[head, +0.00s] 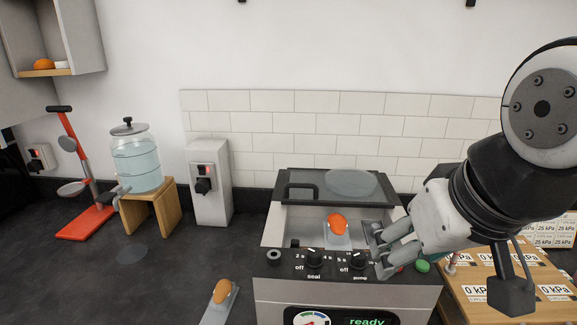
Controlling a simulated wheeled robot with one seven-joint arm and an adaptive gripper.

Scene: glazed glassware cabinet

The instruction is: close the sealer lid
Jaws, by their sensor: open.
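The vacuum sealer (345,290) stands on the dark counter at the front centre, its display reading "ready". Its lid (318,182), a dark frame with a clear pane and a handle at the left, stands raised and tilted back behind the chamber. Inside the chamber lies a pouch with an orange item (338,224). My gripper (378,258) is open at the right side of the sealer, over its front right edge near the pump knob. Its fingers cover part of the chamber's right side. I cannot tell whether they touch the sealer.
Another pouch with an orange item (220,293) lies on the counter left of the sealer. A grey post with a switch (209,185), a water dispenser (137,160) on a wooden stand and a red press (84,222) stand further left. A labelled board (483,290) lies at right.

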